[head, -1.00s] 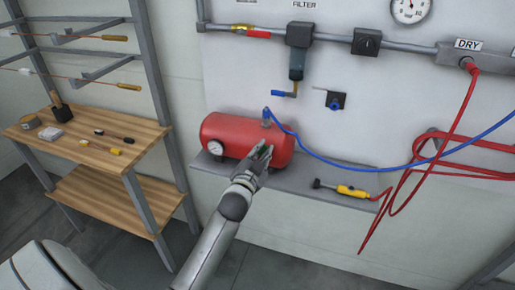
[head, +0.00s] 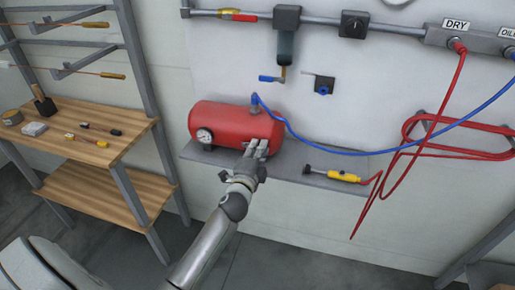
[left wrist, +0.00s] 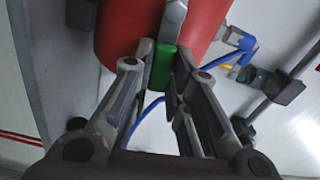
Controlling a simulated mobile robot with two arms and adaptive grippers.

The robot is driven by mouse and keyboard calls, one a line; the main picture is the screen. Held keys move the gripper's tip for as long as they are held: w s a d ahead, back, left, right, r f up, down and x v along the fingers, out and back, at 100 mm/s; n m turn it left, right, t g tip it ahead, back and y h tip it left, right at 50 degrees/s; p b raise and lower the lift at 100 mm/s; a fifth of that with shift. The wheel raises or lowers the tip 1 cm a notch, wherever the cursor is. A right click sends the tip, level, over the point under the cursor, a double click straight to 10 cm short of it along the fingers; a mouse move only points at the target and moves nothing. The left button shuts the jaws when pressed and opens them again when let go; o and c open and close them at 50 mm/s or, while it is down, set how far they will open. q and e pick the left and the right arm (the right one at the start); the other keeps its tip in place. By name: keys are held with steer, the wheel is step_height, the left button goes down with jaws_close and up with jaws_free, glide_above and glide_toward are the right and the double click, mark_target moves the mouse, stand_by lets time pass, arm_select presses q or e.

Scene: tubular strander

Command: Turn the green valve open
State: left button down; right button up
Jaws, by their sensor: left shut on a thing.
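The green valve handle (left wrist: 161,68) shows in the left wrist view as a small green block against the red tank (left wrist: 112,40). My left gripper (left wrist: 164,78) is closed around it, with a finger on each side. In the head view, the red tank (head: 222,122) lies on a grey shelf, and my left gripper (head: 257,147) is at its lower right front. There the gripper's fingers hide the green handle. My right gripper is in neither view.
A pressure gauge (head: 204,135) sits on the tank's left end. A blue hose (head: 330,149) runs right from the tank top. A yellow-handled tool (head: 343,176) lies on the shelf (head: 305,177). A wooden workbench (head: 80,160) stands at the left.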

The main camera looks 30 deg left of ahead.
arm_select(q)
steer(key=shift+f+m, duration=0.3)
steer(key=shift+m, duration=0.5)
steer(key=c, duration=1.4)
jaws_free()
steer(key=v, duration=1.2)
steer(key=shift+f, duration=0.1)
